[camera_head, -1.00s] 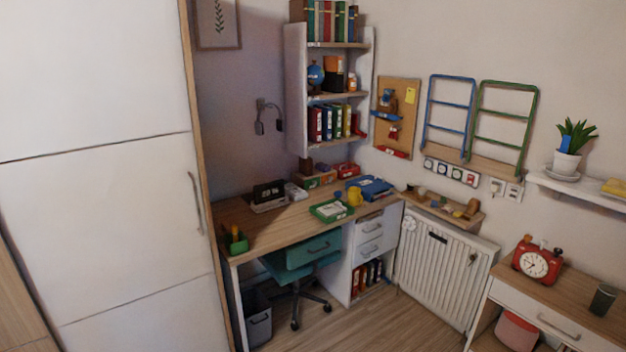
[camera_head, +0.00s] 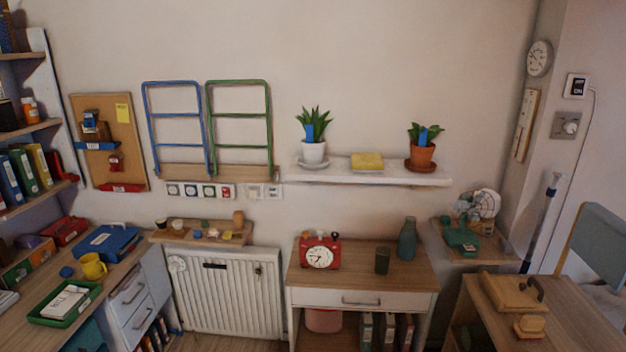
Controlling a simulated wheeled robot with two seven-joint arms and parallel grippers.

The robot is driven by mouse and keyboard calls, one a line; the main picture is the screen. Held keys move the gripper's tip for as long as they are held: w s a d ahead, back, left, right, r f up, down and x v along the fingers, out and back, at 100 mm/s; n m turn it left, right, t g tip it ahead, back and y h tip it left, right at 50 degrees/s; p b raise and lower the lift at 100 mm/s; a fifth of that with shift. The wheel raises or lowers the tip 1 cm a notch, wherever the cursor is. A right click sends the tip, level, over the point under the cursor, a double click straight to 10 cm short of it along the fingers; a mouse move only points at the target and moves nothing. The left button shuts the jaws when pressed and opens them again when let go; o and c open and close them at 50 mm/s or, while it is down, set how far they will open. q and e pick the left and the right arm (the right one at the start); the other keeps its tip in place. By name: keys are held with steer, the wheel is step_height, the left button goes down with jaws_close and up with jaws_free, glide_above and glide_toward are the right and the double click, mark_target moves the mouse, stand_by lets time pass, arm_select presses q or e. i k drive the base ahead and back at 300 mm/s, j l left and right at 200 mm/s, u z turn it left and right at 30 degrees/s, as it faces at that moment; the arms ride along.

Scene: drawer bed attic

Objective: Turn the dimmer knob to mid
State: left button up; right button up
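A grey wall plate with a round, pale knob (camera_head: 570,126) is on the right wall, below a small display; it looks like a dimmer knob. It is too small to read its setting. Neither of my grippers is in view.
A white shelf (camera_head: 375,175) with two potted plants juts from the back wall. Below it stands a wooden-topped table (camera_head: 345,283) with a red clock (camera_head: 320,252). A wooden desk (camera_head: 572,308) fills the lower right, and a grey-blue panel (camera_head: 598,238) stands at the right edge.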

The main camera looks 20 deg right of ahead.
mark_target(569, 127)
steer(key=i+z, duration=0.2)
steer(key=z, duration=0.25)
steer(key=i+z, duration=0.15)
steer(key=z, duration=0.3)
steer(key=i+j+z, duration=0.15)
steer(key=z, duration=0.3)
steer(key=i+j+z, duration=0.15)
steer(key=z, duration=0.35)
steer(key=j, duration=0.1)
